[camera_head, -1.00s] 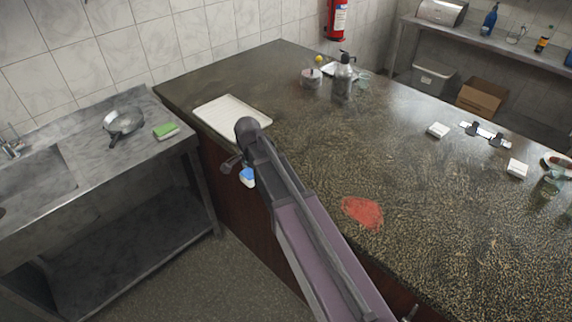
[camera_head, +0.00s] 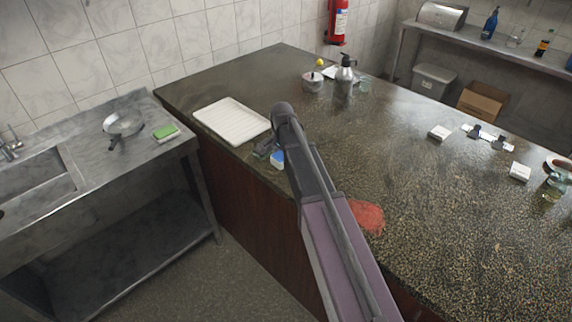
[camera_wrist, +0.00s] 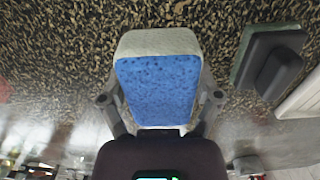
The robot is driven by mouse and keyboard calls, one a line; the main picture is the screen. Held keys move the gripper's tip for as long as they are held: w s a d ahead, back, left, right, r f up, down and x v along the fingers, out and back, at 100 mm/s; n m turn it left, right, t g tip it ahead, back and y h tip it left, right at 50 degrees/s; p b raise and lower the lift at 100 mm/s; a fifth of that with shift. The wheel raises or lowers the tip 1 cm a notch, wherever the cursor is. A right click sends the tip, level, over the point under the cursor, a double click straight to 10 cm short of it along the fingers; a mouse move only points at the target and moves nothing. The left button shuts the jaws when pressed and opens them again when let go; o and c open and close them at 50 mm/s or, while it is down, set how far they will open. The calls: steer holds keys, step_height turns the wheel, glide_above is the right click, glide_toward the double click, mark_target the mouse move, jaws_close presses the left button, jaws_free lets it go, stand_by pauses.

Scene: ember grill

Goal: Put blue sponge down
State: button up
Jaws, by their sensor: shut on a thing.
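The blue sponge (camera_head: 277,159) has a blue face and a whitish layer. In the head view it shows just left of my arm, at the counter's near left edge. In the wrist view the blue sponge (camera_wrist: 157,88) sits between the two fingers of my gripper (camera_wrist: 160,104), which is shut on it. The speckled dark counter (camera_head: 300,115) lies beyond it. I cannot tell whether the sponge touches the counter. My arm hides most of the gripper in the head view.
A dark handled block (camera_wrist: 272,62) lies right of the sponge in the wrist view, beside the white tray (camera_head: 232,121). A red patch (camera_head: 369,214) is partly behind my arm. A metal flask (camera_head: 345,75) stands farther back.

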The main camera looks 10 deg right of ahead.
steer(key=shift+w+d, duration=0.1)
steer(key=shift+d, duration=0.05)
steer(key=shift+w+d, duration=0.4)
steer(key=shift+d, duration=0.05)
step_height(320, 180, down, 4)
steer(key=b, duration=0.3)
steer(key=shift+r+b, duration=0.15)
steer(key=shift+b, duration=0.2)
steer(key=o, duration=0.8)
step_height(320, 180, up, 12)
steer(key=p, duration=1.2)
